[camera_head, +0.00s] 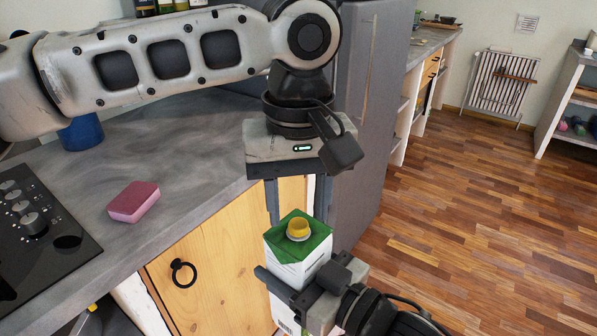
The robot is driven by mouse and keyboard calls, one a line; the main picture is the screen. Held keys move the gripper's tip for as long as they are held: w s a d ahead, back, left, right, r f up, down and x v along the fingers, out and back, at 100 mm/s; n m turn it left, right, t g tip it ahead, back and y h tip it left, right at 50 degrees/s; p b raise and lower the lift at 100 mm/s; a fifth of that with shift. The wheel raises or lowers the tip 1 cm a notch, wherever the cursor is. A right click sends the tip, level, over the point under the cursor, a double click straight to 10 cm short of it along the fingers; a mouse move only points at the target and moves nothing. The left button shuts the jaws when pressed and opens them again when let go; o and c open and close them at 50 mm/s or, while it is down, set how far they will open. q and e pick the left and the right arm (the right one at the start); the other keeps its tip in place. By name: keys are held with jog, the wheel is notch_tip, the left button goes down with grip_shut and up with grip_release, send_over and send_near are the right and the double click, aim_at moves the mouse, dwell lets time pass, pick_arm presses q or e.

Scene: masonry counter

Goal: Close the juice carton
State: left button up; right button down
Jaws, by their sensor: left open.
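The juice carton (290,272) is white with a green top and stands roughly upright in front of the wooden cabinet. A yellow cap (299,228) with a pale ring at its base sits on the carton's top; I cannot tell whether it is screwed tight. My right gripper (290,288) comes in from the lower right, with its fingers around the carton's body, holding it in the air. My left gripper (298,211) points down above the carton. Its fingers are open on either side of the cap and hold nothing. The carton's lower part is partly hidden by the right gripper.
A pink sponge (134,202) lies on the grey counter (190,150). A black hob panel with knobs (32,222) is at the left and a blue pot (81,133) behind. A grey fridge (366,120) stands behind the grippers. The wooden floor (480,220) at right is clear.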

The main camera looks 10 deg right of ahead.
pick_arm(q)
jog(key=shift+f, duration=0.7)
grip_shut()
